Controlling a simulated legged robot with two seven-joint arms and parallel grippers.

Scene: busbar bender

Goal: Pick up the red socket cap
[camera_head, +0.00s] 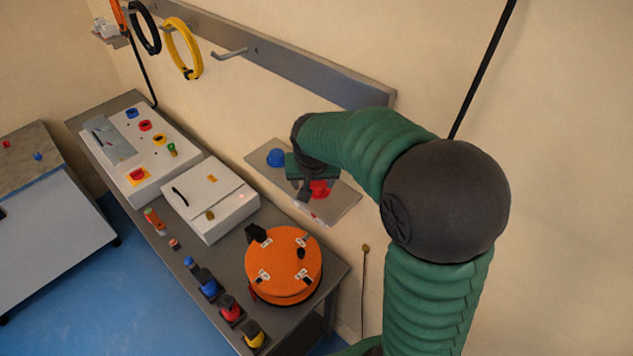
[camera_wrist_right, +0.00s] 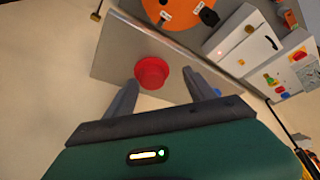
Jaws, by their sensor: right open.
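The red socket cap (camera_head: 319,188) is on a grey wall plate, just beyond my right gripper (camera_head: 304,190). In the right wrist view the red cap (camera_wrist_right: 152,73) is round and lies between and ahead of the two open fingers of my right gripper (camera_wrist_right: 163,92). The fingers appear apart from the cap, with nothing held. A blue cap (camera_head: 276,157) is on the same plate, to the left in the head view. My gripper hides part of the plate. My left gripper is not in view.
The wall plate (camera_head: 340,205) is above a long grey bench (camera_head: 330,270). On the bench are an orange round case (camera_head: 283,262), a white box (camera_head: 210,195), a control panel (camera_head: 130,160) and several coloured connectors. A rail with hanging cables (camera_head: 290,60) runs above.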

